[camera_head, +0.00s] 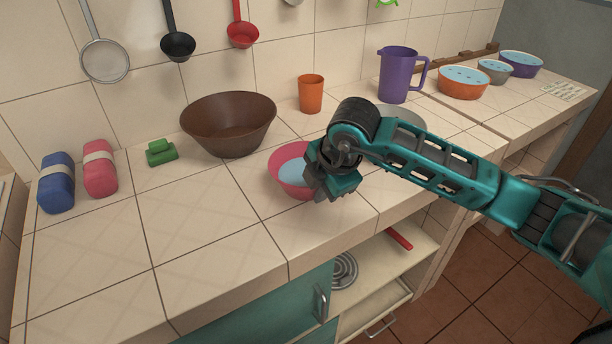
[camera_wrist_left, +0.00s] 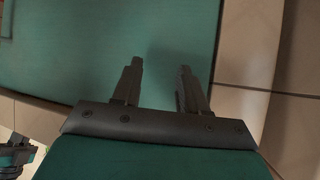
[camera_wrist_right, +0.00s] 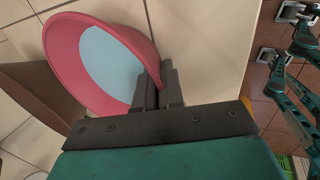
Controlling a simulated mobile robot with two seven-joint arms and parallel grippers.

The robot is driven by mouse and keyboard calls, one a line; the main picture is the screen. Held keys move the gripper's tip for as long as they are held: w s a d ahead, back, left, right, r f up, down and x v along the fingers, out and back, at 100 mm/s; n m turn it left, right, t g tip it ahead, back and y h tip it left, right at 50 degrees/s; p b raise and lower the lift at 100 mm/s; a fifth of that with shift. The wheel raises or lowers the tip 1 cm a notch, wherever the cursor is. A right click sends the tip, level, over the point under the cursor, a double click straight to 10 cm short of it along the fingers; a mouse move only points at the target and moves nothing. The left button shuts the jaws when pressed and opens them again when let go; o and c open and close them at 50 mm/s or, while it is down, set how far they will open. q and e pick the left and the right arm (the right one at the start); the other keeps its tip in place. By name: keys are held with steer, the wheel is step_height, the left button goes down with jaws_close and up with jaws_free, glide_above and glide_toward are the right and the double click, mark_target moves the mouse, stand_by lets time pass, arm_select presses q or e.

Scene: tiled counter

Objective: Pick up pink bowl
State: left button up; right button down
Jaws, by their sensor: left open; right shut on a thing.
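The pink bowl (camera_head: 281,161) with a light blue inside sits on the tiled counter, right of the brown bowl. My right gripper (camera_head: 318,190) is at the bowl's right side and hides part of it. In the right wrist view the pink bowl (camera_wrist_right: 66,62) lies at the upper left, and the right gripper (camera_wrist_right: 160,88) is shut on its rim. Whether the bowl touches the counter is hard to tell. My left gripper (camera_wrist_left: 158,75) is open and empty in the left wrist view, in front of a teal surface. It does not show in the head view.
A brown bowl (camera_head: 229,139) stands just behind and left. An orange cup (camera_head: 311,94), purple pitcher (camera_head: 396,78) and grey bowl (camera_head: 402,114) are farther back. Blue (camera_head: 57,183) and pink (camera_head: 100,168) containers and a green item (camera_head: 161,152) stand left. The counter's front left is clear.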

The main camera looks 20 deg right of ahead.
steer(key=shift+r, duration=0.2)
step_height(320, 180, up, 20)
steer(key=p, duration=0.1)
steer(key=shift+f, duration=0.15)
stand_by(1.1)
